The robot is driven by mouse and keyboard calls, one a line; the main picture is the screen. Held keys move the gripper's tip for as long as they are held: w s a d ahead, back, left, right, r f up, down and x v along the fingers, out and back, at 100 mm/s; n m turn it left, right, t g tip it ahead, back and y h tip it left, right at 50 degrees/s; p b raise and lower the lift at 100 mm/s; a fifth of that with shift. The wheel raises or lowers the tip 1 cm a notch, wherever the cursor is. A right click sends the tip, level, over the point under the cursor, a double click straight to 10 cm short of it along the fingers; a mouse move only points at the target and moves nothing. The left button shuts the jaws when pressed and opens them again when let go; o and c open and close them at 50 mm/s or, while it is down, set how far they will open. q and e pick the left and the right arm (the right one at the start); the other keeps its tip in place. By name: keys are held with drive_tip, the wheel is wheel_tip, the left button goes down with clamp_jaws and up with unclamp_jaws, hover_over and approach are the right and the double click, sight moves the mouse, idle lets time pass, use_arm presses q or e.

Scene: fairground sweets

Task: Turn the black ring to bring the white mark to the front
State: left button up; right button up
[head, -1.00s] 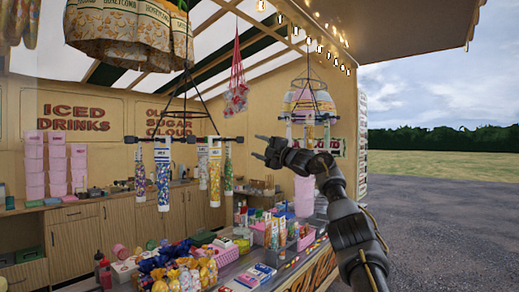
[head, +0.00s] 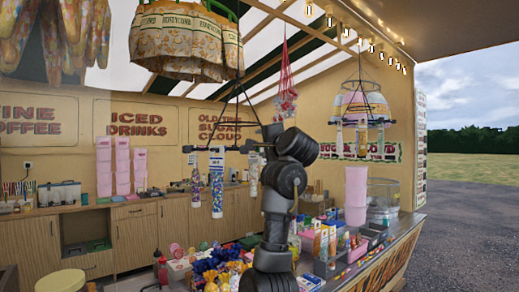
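The black ring (head: 220,149) hangs on dark cords from the stall roof, seen nearly edge-on left of the picture's middle. Printed tubes of sweets hang from it, one at the front (head: 217,185) and one farther left (head: 195,184). My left gripper is not in view.
A cloth-like hanging display (head: 190,40) hangs above left, with a second rack (head: 360,105) at right. The counter below holds bagged sweets (head: 215,265), boxes (head: 325,240) and pink tubs (head: 356,195). Free air lies left of the ring.

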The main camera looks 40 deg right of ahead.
sight(246, 150)
drive_tip(key=shift+m+y, duration=0.7)
drive_tip(key=shift+y, duration=0.2)
drive_tip(key=w+p, duration=0.1)
drive_tip(key=w, duration=0.2)
drive_tip(key=w+f+p, duration=0.1)
drive_tip(key=w, duration=0.2)
drive_tip(key=w+f+p, duration=0.1)
drive_tip(key=w, duration=0.2)
drive_tip(key=shift+w+d+f, duration=0.1)
drive_tip(key=shift+w+d, duration=0.05)
drive_tip(key=shift+w, duration=0.2)
